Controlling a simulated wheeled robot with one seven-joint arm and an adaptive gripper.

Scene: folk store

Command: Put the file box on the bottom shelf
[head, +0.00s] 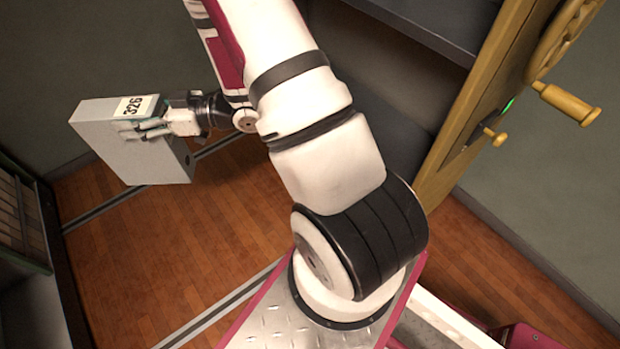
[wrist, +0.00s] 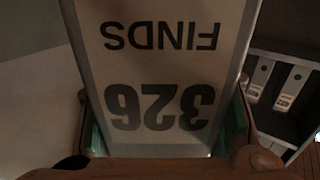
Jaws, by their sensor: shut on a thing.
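A grey file box (head: 140,155) with a white label reading 326 is held off the floor at the left of the head view. My gripper (head: 150,128) is shut on the box at its labelled end. In the wrist view the file box (wrist: 160,65) fills the middle, its label reading FINDS and 326 upside down between my fingers. A dark shelf surface (head: 375,115) shows behind my arm in the head view; my arm hides part of it. In the wrist view a dark shelf unit (wrist: 272,122) stands at the right; I cannot tell which level is the bottom shelf.
Several light file boxes (wrist: 291,88) stand on the shelf in the wrist view. A yellow door (head: 490,95) with a wheel and handles (head: 565,100) stands at the right. A barred, dark structure (head: 22,215) is at the far left. Wooden floor (head: 135,245) lies clear below the box.

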